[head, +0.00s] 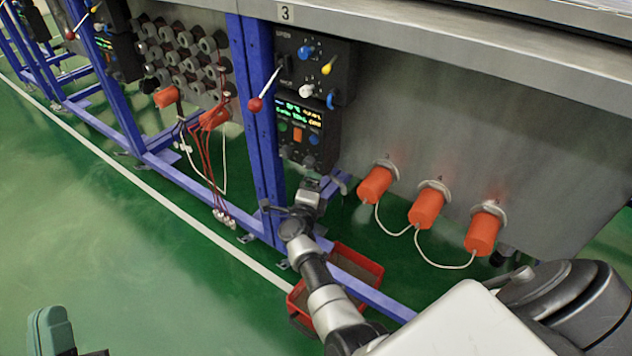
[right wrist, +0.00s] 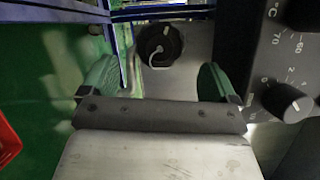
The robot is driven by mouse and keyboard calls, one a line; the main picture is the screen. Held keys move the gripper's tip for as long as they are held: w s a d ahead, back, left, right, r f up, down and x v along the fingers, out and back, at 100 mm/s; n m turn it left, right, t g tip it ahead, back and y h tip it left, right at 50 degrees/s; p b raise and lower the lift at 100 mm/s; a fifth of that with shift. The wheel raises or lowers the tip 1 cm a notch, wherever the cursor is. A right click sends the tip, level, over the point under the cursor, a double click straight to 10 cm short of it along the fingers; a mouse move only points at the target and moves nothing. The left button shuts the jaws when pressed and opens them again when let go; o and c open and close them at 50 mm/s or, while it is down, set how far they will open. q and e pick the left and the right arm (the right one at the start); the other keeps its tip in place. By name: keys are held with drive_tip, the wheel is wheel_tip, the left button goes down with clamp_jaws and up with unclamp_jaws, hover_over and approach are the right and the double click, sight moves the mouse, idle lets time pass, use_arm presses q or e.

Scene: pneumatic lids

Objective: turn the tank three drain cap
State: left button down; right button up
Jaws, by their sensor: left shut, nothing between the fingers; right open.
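The tank marked 3 (head: 455,115) is a grey metal tank on blue legs. In the right wrist view a round black cap (right wrist: 158,45) with a pale mark and a pale loop sits ahead, between the green fingers of my right gripper (right wrist: 156,80). The fingers are open and empty, with the cap apparently beyond their tips. I cannot tell for certain that this is the drain cap. In the head view my right arm reaches in below the control panel, and its fingers are not clear there. My left gripper (head: 50,330) is shut and empty at the lower left, far from the tank.
Black control panels (head: 308,135) with knobs hang by a blue post (head: 258,120). A dial knob (right wrist: 290,102) is close right of the right fingers. Orange plugs (head: 427,207) on white cords stick out of the tank. A red tray (head: 368,264) lies below. Green floor at left is clear.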

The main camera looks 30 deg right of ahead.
use_arm(q)
drive_tip(key=shift+s+a+r, duration=0.15)
drive_tip(key=shift+s, duration=0.2)
use_arm(e)
drive_tip(key=shift+s+a+f, duration=0.1)
drive_tip(key=shift+s+a, duration=0.25)
drive_tip(key=shift+a, duration=0.05)
